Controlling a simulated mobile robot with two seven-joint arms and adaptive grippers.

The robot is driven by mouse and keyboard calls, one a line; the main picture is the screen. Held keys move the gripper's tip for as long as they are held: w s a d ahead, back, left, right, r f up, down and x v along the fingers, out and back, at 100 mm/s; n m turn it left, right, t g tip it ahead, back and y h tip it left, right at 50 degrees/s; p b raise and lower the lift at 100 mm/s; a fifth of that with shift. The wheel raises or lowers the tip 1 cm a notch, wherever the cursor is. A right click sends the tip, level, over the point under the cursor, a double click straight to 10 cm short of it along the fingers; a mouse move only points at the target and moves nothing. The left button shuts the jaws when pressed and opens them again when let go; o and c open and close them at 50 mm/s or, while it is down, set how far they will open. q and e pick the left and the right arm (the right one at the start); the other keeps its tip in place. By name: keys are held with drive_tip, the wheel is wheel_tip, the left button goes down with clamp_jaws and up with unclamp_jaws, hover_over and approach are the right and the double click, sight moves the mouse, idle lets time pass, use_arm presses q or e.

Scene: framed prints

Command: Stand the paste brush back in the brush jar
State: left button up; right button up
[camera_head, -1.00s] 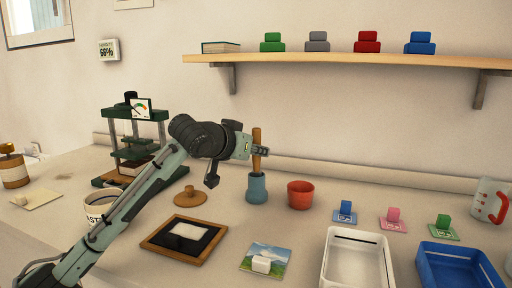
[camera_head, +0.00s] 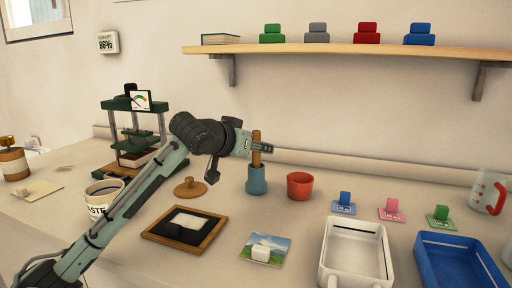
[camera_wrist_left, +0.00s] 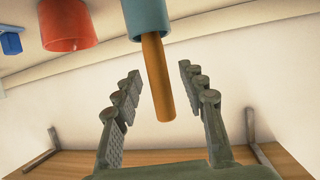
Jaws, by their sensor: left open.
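The paste brush stands upright in the blue-teal brush jar (camera_head: 256,182); only its brown wooden handle (camera_head: 256,137) shows, and its bristles are hidden inside. In the left wrist view the jar (camera_wrist_left: 147,16) is at the top and the handle (camera_wrist_left: 157,80) hangs down in the picture from its mouth. My left gripper (camera_head: 263,149) is at the handle above the jar. In the left wrist view my left gripper (camera_wrist_left: 160,78) is open, its fingers on either side of the handle with gaps showing. My right gripper is not in view.
A red cup (camera_head: 300,186) stands close right of the jar. A wooden lid (camera_head: 190,188) and a framed print (camera_head: 185,246) lie left and in front. A paste pot (camera_head: 97,208) is behind my forearm. A shelf (camera_head: 340,49) runs above. White and blue trays are at right.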

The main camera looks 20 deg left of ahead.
use_arm(q)
drive_tip(key=v, duration=1.2)
